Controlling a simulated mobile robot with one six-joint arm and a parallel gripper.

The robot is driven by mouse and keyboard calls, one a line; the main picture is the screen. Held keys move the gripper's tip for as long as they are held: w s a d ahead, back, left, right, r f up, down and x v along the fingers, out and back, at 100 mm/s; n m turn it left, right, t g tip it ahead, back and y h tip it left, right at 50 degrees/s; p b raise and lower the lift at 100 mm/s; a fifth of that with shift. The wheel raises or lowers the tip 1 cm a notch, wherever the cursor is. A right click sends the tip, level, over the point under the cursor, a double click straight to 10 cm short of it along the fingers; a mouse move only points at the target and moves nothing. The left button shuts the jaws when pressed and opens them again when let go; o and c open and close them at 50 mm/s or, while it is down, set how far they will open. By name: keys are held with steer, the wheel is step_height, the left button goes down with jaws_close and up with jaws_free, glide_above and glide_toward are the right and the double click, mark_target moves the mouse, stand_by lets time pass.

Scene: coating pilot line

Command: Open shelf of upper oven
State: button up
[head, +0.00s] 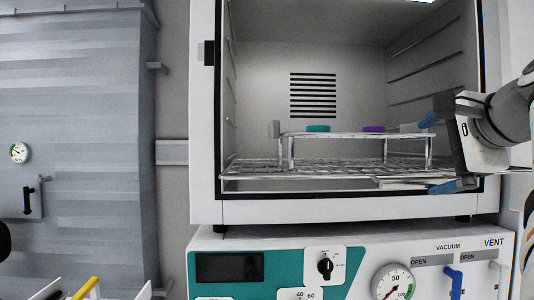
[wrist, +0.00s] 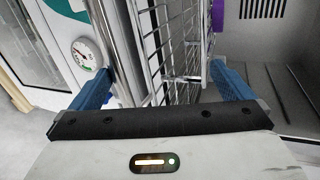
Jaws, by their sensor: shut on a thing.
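The upper oven (head: 205,120) stands open to the front, and its grey chamber shows. Its wire shelf (head: 255,172) lies low in the chamber, with its front edge near the opening; its bars also show in the wrist view (wrist: 150,45). A small raised wire rack (head: 340,135) stands on the shelf and carries a teal item (head: 318,128) and a purple item (head: 373,128). My gripper (head: 428,155) is at the right front of the shelf, one blue finger above it and one below. In the wrist view, my gripper (wrist: 160,72) has the shelf between its fingers.
Below the oven is a control panel with a black knob (head: 325,267), a round gauge (head: 393,282) and a blue vacuum lever (head: 454,281). Side rails (head: 425,75) line the chamber wall. A grey metal cabinet (head: 75,120) stands at the left.

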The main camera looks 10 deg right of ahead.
steer(key=shift+a+r+v, duration=0.15)
steer(key=shift+v, duration=0.7)
steer(key=shift+a+r+v, duration=0.1)
steer(key=shift+r+v, duration=0.05)
steer(key=shift+v, duration=1.6)
steer(key=c, duration=1.1)
steer(key=shift+s+a+f, duration=0.15)
steer(key=shift+s, duration=0.75)
steer(key=shift+p, duration=0.3)
